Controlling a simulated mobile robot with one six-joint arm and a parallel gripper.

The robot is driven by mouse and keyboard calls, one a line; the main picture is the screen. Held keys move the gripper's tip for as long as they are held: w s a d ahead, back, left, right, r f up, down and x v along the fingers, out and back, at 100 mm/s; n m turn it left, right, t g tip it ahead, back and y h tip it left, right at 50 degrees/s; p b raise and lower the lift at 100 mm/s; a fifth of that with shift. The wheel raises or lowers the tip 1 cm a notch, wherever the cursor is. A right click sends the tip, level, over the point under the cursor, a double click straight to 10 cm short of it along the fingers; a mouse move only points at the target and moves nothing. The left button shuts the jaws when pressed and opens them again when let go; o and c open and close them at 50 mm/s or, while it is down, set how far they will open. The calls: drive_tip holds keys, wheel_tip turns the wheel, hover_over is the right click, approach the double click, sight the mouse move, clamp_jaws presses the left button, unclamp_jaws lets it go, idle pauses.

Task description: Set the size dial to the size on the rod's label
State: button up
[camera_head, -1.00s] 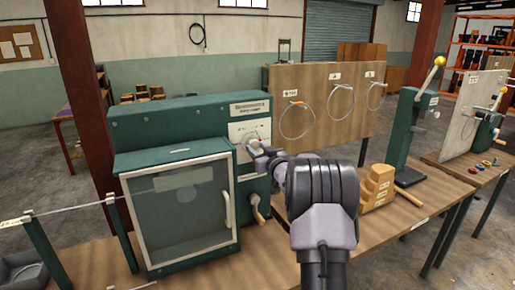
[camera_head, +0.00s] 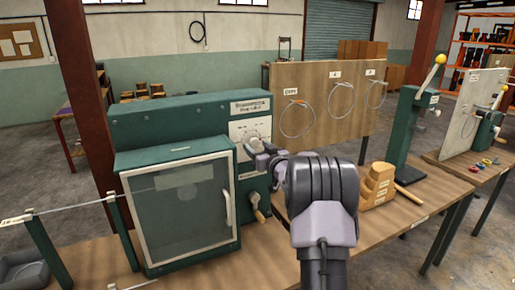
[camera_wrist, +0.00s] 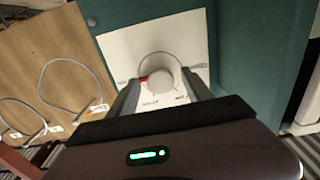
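The size dial (camera_wrist: 162,76) is a round pale knob with a red mark on its left side, on a white plate (camera_wrist: 120,50) of a green machine (camera_head: 180,115). Small marks on the plate are not readable. My gripper (camera_head: 257,147) is at the dial. In the wrist view its two fingers (camera_wrist: 162,80) lie one on each side of the knob, their tips against its edges. In the head view the gripper partly covers the dial. A thin rod (camera_head: 80,205) runs across two green posts at the left; its label cannot be read.
A glass-fronted door (camera_head: 180,205) with a pale handle is on the machine's front. A crank (camera_head: 258,207) sits below the dial. A board with wire hoops (camera_head: 320,105) stands behind. A wooden block (camera_head: 377,187) and a lever press (camera_head: 408,130) are on the bench at right.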

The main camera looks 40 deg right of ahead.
drive_tip(key=p+v, duration=0.1)
drive_tip(key=v, duration=1.6)
drive_tip(key=shift+s, duration=0.25)
